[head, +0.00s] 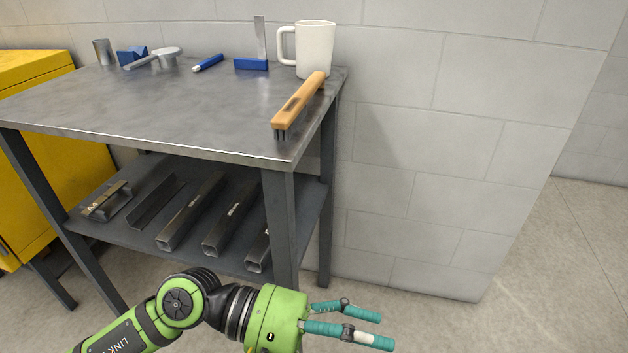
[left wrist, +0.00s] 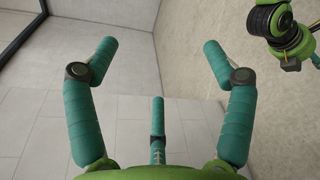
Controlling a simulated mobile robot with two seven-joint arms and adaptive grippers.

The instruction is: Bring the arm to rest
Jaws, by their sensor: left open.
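My left arm comes in from the bottom left of the head view, low in front of the workbench. Its left gripper (head: 386,330) points right, with its teal fingers spread and nothing between them. In the left wrist view the left gripper (left wrist: 160,47) is also open and empty, with floor and wall beyond the fingers. It is apart from the bench and everything on it. My right gripper does not show in the head view.
The metal workbench (head: 150,110) carries a wooden-handled brush (head: 300,100) at its right edge, a white mug (head: 314,48), a blue-based square (head: 252,63) and smaller items. Its lower shelf (head: 95,225) holds metal bars. A yellow cabinet (head: 35,70) stands left. Floor is clear right.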

